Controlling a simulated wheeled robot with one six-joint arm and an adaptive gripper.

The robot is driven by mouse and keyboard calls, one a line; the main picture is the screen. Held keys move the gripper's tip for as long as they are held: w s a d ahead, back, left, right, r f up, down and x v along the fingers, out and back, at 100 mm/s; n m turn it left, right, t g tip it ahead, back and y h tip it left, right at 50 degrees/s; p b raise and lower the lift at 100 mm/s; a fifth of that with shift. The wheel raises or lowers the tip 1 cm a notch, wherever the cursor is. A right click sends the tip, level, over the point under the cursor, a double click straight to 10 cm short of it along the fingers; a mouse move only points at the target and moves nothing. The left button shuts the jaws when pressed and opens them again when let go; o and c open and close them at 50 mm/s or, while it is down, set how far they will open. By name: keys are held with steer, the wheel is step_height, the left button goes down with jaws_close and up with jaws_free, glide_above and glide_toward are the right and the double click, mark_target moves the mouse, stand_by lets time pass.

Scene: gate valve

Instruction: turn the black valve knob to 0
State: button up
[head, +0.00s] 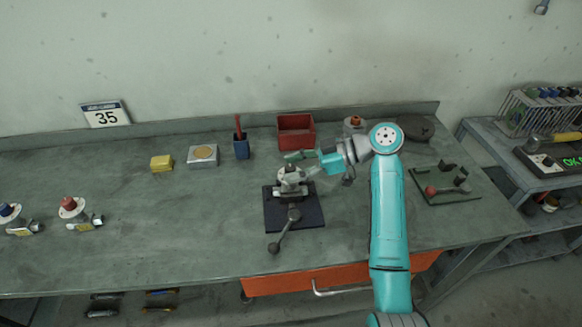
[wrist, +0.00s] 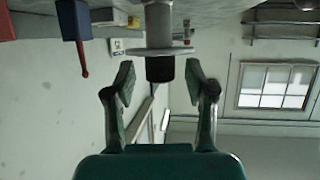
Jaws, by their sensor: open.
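The black valve knob (wrist: 160,69) shows in the wrist view as a short dark cylinder on a grey flange (wrist: 153,51). That view is upside down. My gripper (wrist: 159,78) is open, with one finger on each side of the knob. Gaps show between the fingers and the knob in the picture. In the head view, the grey valve (head: 291,180) stands on a dark square plate (head: 312,212). My gripper (head: 302,161) is at the valve's top from the right and hides much of the knob there. No scale or number is readable on the valve.
A lever with a round end (head: 285,230) reaches toward the table's front. A tray of parts (head: 445,186) lies right.

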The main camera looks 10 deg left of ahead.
steer(key=shift+a+f, duration=0.2)
steer(key=shift+a, duration=0.25)
jaws_close()
steer(key=shift+s+m+t, duration=0.1)
steer(key=shift+m+t, duration=0.3)
